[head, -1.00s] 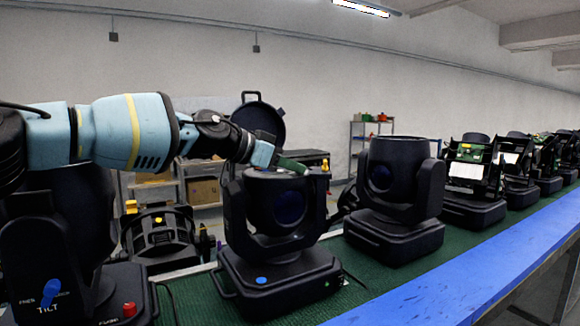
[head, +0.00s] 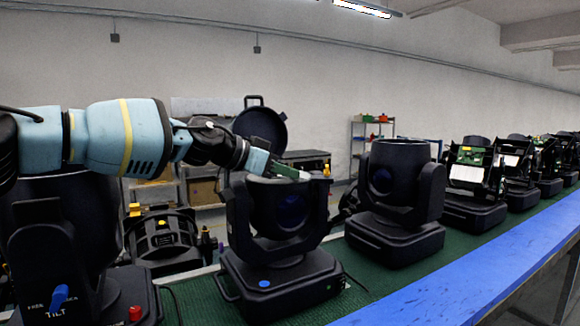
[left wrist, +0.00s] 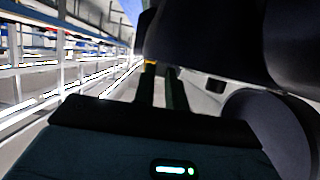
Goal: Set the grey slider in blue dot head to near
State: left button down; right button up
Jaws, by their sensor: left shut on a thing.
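The blue dot head is a black moving-head light (head: 282,272) on the green belt, with a blue dot (head: 263,284) on the front of its base. My left gripper (head: 292,173) reaches in from the left over the top of this head. Its jaws are shut, with a small light grey piece, the grey slider (head: 305,176), at the fingertips. In the left wrist view the fingers (left wrist: 163,88) point at a dark housing; the slider itself cannot be made out there. My right gripper is not in view.
Another black head (head: 398,205) stands close to the right, and several more follow along the belt. A blue rail (head: 480,255) runs along the front. A shelf (head: 372,140) stands behind.

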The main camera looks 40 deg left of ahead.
pick_arm(q)
jog(key=shift+s+a+r, duration=0.1)
jog(key=shift+s, duration=0.15)
jog(key=shift+f, duration=0.2)
jog(key=c, duration=1.7)
grip_release()
jog(key=shift+r, duration=0.1)
jog(key=shift+p+v, duration=0.45)
jog(key=shift+v, duration=3.5)
